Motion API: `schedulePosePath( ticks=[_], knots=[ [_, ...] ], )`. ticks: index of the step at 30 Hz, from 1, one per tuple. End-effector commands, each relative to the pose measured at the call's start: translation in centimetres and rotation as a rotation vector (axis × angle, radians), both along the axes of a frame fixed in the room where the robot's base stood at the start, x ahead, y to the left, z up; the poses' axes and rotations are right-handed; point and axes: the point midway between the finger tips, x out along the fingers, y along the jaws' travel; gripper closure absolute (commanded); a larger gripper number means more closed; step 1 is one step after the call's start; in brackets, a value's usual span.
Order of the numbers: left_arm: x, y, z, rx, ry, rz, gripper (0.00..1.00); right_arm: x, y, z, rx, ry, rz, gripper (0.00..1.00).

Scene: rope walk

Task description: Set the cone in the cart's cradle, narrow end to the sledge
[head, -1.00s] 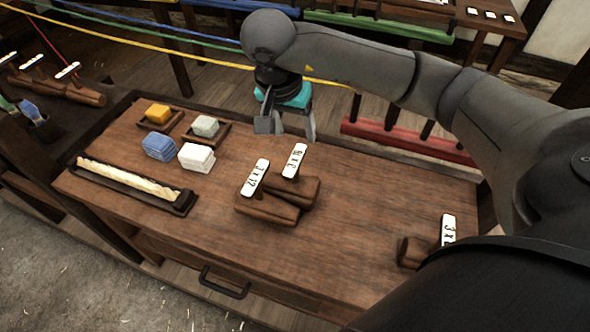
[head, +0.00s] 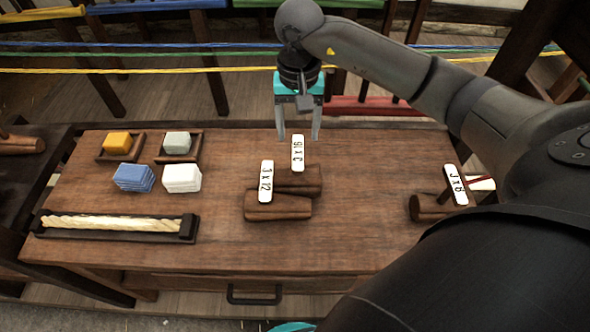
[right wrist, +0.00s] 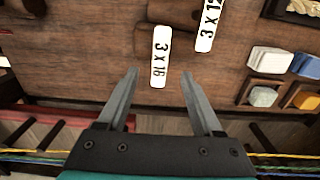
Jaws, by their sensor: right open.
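My right gripper (head: 298,138) is open and empty above the back part of the bench, pointing down. Its spread fingers also show in the right wrist view (right wrist: 160,72), with the white 3 x 16 tag (right wrist: 160,57) between and beyond their tips. That tag stands up from a brown wooden cone (head: 309,181) lying on the bench, below and just in front of the gripper. A second cone (head: 282,208), tagged 3 x 12, lies close in front of it. A third tagged cone (head: 427,208) lies at the right. I cannot make out the cart's cradle or the sledge. My left gripper is not seen.
The wooden bench (head: 225,240) has blue blocks (head: 134,177), white blocks (head: 182,178) and small trays with a yellow block (head: 116,141) and a grey-green block (head: 177,142). A dark tray (head: 187,229) holds a pale rope (head: 110,223). Coloured ropes stretch behind the bench.

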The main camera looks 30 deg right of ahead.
Motion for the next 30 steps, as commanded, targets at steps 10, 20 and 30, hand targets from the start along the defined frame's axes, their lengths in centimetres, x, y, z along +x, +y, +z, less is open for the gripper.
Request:
schedulePosePath(
  ticks=[10,20,30],
  knots=[
    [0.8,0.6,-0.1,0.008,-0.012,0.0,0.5,-0.1,0.1,-3.5,0.001,0.001,0.001,0.32],
    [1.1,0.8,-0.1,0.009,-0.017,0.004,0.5,-0.5,0.2,-7.6,0.001,0.002,-0.001,0.32],
    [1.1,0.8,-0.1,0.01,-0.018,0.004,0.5,-0.4,0.1,-8.3,0.0,-0.002,0.0,0.34]
  ],
)
